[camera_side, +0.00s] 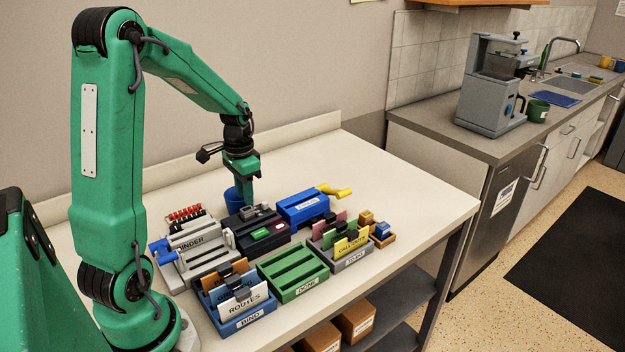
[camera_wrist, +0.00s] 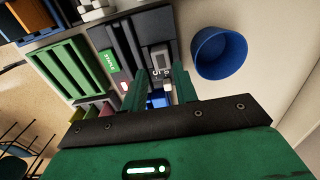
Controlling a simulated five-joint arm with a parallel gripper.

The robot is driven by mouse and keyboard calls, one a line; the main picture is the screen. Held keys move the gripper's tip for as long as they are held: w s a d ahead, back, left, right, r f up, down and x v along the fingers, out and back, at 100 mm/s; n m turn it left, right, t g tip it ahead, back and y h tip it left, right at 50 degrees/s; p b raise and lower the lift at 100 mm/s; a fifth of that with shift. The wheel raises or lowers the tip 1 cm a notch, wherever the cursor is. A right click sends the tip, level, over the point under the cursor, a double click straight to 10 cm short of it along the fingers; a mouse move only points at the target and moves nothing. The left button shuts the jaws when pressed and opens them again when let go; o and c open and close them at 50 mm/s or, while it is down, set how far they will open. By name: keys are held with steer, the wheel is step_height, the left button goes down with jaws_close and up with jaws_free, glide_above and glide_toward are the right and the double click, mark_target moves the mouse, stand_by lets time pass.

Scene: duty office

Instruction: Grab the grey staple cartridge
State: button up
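A small grey block, seemingly the staple cartridge (camera_wrist: 160,56), sits on top of a black desk machine with a green label (camera_side: 258,232). In the side view a grey piece (camera_side: 248,213) shows on that machine below my gripper. My gripper (camera_wrist: 161,72) points down over the machine with its two green fingers apart. In the wrist view the block lies between and just beyond the fingertips, with narrow gaps at its sides. In the side view my gripper (camera_side: 246,200) is close above the machine; I cannot tell if it touches the block.
A blue cup (camera_wrist: 219,53) stands close beside the machine. A blue machine with a yellow handle (camera_side: 303,207) is to the right, a grey binder machine (camera_side: 195,246) to the left. Green (camera_side: 293,275), blue (camera_side: 245,315) and grey (camera_side: 350,262) trays stand in front. The table's right side is clear.

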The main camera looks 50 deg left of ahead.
mark_target(247, 209)
steer(key=shift+w+f, duration=0.1)
steer(key=shift+f, duration=2.3)
steer(key=c, duration=0.6)
